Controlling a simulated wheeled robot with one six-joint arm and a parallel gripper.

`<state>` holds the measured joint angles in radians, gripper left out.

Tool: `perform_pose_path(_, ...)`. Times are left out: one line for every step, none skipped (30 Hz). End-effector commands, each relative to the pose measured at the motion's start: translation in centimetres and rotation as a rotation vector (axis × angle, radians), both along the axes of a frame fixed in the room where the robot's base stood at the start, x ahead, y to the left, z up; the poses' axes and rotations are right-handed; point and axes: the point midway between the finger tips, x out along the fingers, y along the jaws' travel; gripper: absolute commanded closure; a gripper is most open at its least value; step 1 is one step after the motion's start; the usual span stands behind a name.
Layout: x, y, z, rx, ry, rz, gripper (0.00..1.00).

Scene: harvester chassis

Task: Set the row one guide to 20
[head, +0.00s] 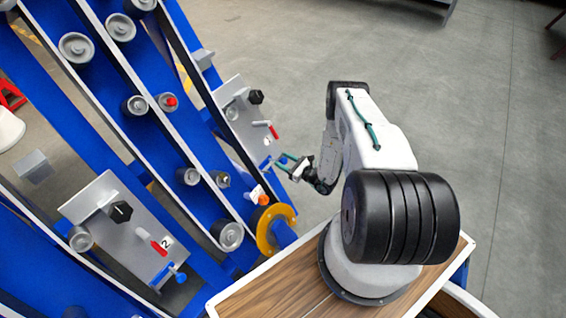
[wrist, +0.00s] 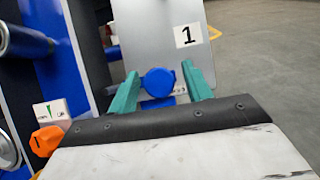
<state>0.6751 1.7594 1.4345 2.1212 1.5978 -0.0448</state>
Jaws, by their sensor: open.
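The row one plate (head: 238,125) is a grey panel on the right of the blue frame, with a black knob and a red-handled lever. In the wrist view the plate (wrist: 150,35) carries a label "1" (wrist: 187,35). A round blue knob (wrist: 158,81) sits low on it, with a pale strip and a blue part partly visible below. My gripper (head: 283,161) is open beside the plate's lower edge. In the wrist view its green fingers (wrist: 160,88) stand on either side of the blue knob; contact cannot be told. No scale reading is legible.
A similar plate labelled "2" (head: 125,230) stands at lower left, with its own black knob, red lever and blue knob. An orange knob (wrist: 47,140) with a small white label lies left of my gripper. A yellow ring (head: 273,228) is below. Open floor lies to the right.

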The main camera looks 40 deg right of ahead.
Motion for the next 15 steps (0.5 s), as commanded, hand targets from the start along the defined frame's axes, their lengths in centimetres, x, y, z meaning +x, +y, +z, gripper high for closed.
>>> perform_pose_path(0.06, 0.07, -0.01, 0.000, 0.000, 0.001, 0.51)
perform_pose_path(0.07, 0.09, 0.00, 0.000, 0.000, 0.001, 0.51)
perform_pose_path(0.08, 0.13, 0.00, 0.000, 0.000, 0.001, 0.51)
perform_pose_path(0.09, 0.15, 0.00, 0.000, 0.000, 0.002, 0.51)
perform_pose_path(0.08, 0.18, 0.00, 0.000, 0.000, 0.002, 0.51)
perform_pose_path(0.09, 0.21, 0.00, 0.000, 0.000, 0.003, 0.51)
perform_pose_path(0.10, 0.23, 0.01, 0.000, 0.000, 0.003, 0.59)
perform_pose_path(0.10, 0.25, 0.01, 0.000, 0.000, 0.003, 0.67)
perform_pose_path(0.11, 0.26, 0.01, 0.000, 0.000, 0.004, 0.78)
perform_pose_path(0.10, 0.27, 0.01, 0.000, 0.000, 0.004, 0.87)
perform_pose_path(0.11, 0.28, 0.01, 0.000, 0.000, 0.004, 0.95)
perform_pose_path(0.11, 0.29, 0.01, 0.000, 0.000, 0.004, 1.00)
perform_pose_path(0.10, 0.30, 0.01, 0.000, 0.000, 0.004, 1.00)
perform_pose_path(0.12, 0.28, 0.01, 0.000, 0.000, 0.005, 1.00)
perform_pose_path(0.19, 0.09, 0.02, 0.000, -0.001, 0.004, 1.00)
